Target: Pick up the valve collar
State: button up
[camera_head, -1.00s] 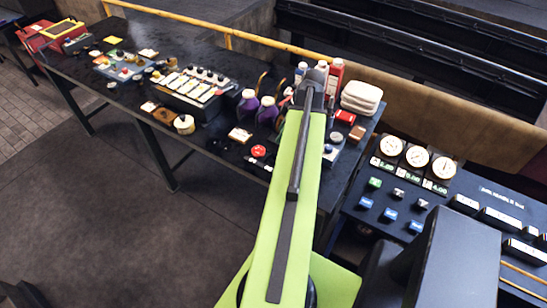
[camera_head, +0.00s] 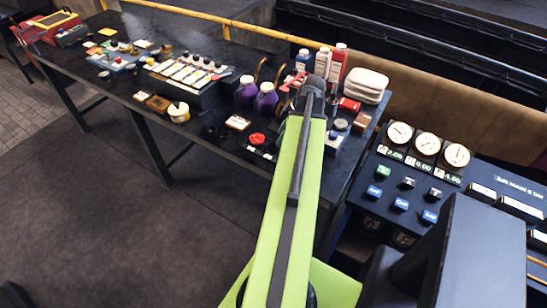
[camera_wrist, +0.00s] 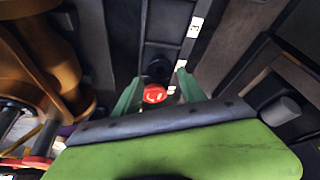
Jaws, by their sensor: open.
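In the wrist view my gripper (camera_wrist: 158,76) is open, with its two green fingers spread and nothing held. A red round button with white marks (camera_wrist: 155,94) shows between the fingers, with a dark round knob (camera_wrist: 157,67) just beyond it. I cannot tell whether they lie within the fingers' reach. I cannot make out for certain which thing is the valve collar. In the head view my green arm reaches over the bench (camera_head: 226,178) and hides the gripper. A red button (camera_head: 257,139) shows on the bench left of the arm.
Purple bottles (camera_head: 265,99), a switch box (camera_head: 187,79) and a small cream-topped pot (camera_head: 179,112) stand left of my arm. Red-labelled bottles (camera_head: 338,64) and folded white cloths (camera_head: 367,84) stand behind it. A gauge panel (camera_head: 427,144) is at right. A brass-coloured body (camera_wrist: 50,55) looms left in the wrist view.

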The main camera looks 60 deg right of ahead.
aim_at(274, 148)
jog(key=shift+w+f, duration=0.15)
jog(key=shift+f, duration=0.05)
jog(key=b+x, duration=0.4)
jog(key=x, duration=0.1)
jog(key=shift+f+b, duration=0.2)
jog(key=shift+b, duration=0.2)
jog(key=shift+r, duration=0.2)
grip_shut()
